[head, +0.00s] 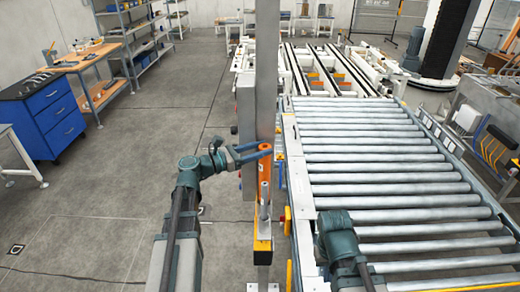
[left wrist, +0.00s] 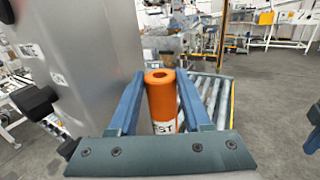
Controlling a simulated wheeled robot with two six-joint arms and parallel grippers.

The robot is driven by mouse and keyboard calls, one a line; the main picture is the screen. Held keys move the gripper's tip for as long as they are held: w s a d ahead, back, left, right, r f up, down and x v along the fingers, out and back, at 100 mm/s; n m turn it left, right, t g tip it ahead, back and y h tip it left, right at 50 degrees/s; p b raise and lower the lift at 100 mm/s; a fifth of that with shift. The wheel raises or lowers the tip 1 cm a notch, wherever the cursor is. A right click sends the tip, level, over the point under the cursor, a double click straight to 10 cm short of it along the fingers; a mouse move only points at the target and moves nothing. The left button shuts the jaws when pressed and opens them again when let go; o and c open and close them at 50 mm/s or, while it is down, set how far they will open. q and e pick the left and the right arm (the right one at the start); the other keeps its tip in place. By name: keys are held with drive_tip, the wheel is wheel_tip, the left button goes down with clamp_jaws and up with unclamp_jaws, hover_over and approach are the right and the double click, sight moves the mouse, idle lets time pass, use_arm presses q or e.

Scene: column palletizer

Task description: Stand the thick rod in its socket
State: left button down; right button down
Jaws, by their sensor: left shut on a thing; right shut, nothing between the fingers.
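The thick rod is an orange cylinder with a hole in its top and a white label. It stands upright in the head view (head: 265,163) and in the left wrist view (left wrist: 161,98). My left gripper (head: 264,151) has its blue fingers around the rod near its top, shut on it. The rod's lower end is hidden behind a thinner grey upright rod (head: 264,200), so I cannot tell whether it is seated in a socket. My right gripper (head: 338,232) is over the near left part of the rollers; its fingers are hidden beneath its teal housing.
A grey upright column (head: 265,70) stands directly behind the rod. A roller conveyor (head: 385,165) fills the right side. A yellow and black block (head: 263,244) is below the grey rod. A blue drawer cabinet (head: 48,118) stands far left. The floor on the left is open.

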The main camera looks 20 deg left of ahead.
use_arm(q)
drive_tip(key=shift+f+b, duration=2.75)
drive_tip(key=shift+f, duration=0.25)
drive_tip(key=shift+c, duration=1.4)
unclamp_jaws()
approach(260, 164)
drive_tip(key=v, duration=0.3)
drive_tip(key=shift+s+a+f, duration=0.1)
drive_tip(key=shift+s+a, duration=0.05)
drive_tip(key=shift+a, duration=0.15)
